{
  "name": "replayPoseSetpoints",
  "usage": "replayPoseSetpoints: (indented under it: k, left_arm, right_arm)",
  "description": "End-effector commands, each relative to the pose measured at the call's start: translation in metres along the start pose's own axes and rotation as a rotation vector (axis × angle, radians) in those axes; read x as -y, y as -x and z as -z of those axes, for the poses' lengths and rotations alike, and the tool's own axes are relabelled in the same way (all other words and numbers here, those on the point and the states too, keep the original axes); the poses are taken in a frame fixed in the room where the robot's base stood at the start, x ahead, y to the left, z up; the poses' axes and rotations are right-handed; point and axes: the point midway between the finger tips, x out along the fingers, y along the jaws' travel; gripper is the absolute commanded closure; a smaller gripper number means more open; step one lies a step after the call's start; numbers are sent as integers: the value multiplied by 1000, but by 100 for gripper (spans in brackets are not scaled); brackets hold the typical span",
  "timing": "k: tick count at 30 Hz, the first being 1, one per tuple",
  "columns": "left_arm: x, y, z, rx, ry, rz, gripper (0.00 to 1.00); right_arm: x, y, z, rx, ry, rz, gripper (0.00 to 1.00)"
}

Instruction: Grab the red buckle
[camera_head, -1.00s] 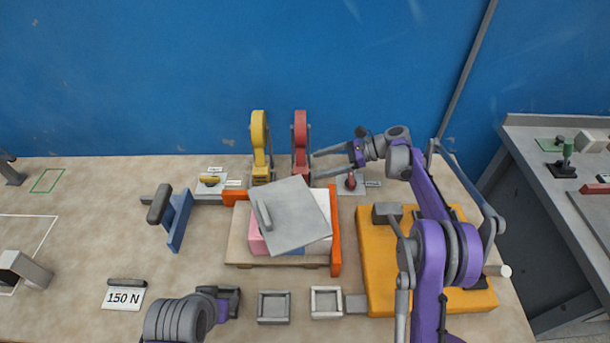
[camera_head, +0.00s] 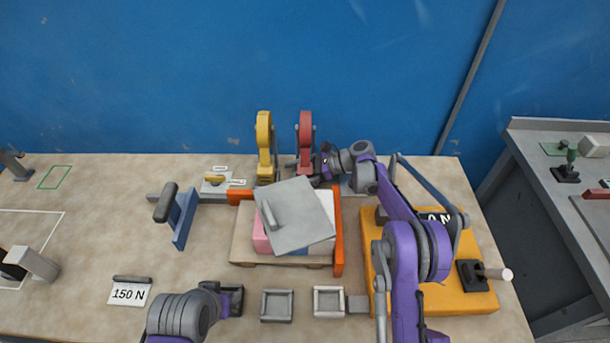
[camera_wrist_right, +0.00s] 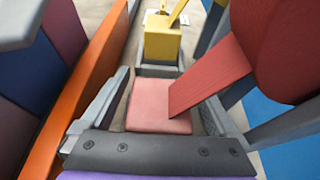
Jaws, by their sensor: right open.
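The red buckle (camera_head: 305,135) stands upright at the back of the table, beside the yellow buckle (camera_head: 264,135). My right gripper (camera_head: 312,170) is at its lower right side in the head view, and its fingertips are partly hidden there. In the right wrist view, the open fingers (camera_wrist_right: 168,92) lie on either side of the red buckle's pale red base (camera_wrist_right: 158,108). Its red arm (camera_wrist_right: 212,80) slants up to the right. I cannot tell whether the fingers touch it. My left gripper (camera_head: 232,299) is low at the front, away from it, its jaws unclear.
A tilted grey plate (camera_head: 300,222) lies on a stack just in front, with an orange rail (camera_head: 338,240) along its right side. The rail runs close by the gripper in the wrist view (camera_wrist_right: 85,85). A blue wall (camera_head: 150,80) rises behind.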

Motion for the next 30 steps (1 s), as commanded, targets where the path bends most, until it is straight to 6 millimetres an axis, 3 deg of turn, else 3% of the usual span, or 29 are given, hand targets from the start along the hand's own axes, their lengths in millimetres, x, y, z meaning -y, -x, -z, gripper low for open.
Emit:
replayPoseSetpoints:
  k: [5,21,30]
  left_arm:
    - [0,0,0,0,0,0,50]
    - [0,0,0,0,0,0,50]
    - [0,0,0,0,0,0,50]
  right_arm:
    - [0,0,0,0,0,1,5]
    - [0,0,0,0,0,1,100]
    - [0,1,-2,0,0,1,100]
